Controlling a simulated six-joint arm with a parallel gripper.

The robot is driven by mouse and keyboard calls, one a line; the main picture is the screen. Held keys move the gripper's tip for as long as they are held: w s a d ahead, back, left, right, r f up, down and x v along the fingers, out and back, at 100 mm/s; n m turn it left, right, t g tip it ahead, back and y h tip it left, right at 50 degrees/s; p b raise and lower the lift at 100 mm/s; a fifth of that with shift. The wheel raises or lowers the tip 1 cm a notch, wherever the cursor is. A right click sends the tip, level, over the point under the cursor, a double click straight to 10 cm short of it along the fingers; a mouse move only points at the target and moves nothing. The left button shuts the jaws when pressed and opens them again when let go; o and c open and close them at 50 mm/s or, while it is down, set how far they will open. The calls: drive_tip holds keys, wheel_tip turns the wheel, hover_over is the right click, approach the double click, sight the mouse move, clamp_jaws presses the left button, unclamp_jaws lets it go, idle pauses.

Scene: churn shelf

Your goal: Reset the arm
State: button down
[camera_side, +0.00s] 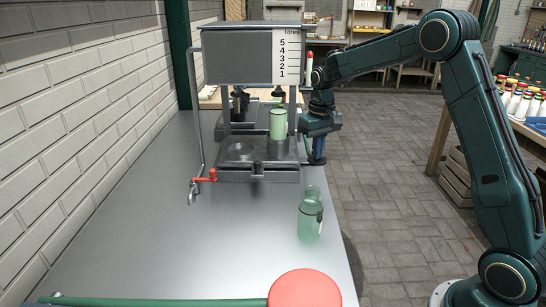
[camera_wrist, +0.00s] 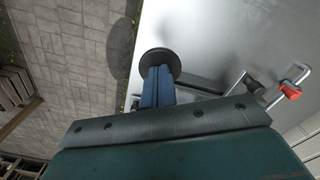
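My gripper (camera_side: 318,150) hangs at the right side of the metal churn stand (camera_side: 255,172), near the bench's right edge. In the wrist view its blue fingers (camera_wrist: 158,88) lie close together, ending near a dark round disc (camera_wrist: 160,62). Whether they are shut, or hold the disc, I cannot tell. A grey tank (camera_side: 240,58) with a litre scale tops the stand. A pale green vessel (camera_side: 278,124) stands inside the stand at the right. A clear green glass jar (camera_side: 310,222) stands on the bench in front of the stand, apart from my gripper.
A tap with a red handle (camera_side: 205,180) sticks out at the stand's lower left; its red handle also shows in the wrist view (camera_wrist: 290,92). A red disc (camera_side: 305,289) fills the near edge. The metal bench (camera_side: 160,235) is clear at left, beside a brick wall.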

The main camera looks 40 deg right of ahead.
drive_tip(key=shift+r, duration=2)
wheel_tip(320, 180, up, 6)
drive_tip(key=shift+f, duration=0.1)
idle(0.6)
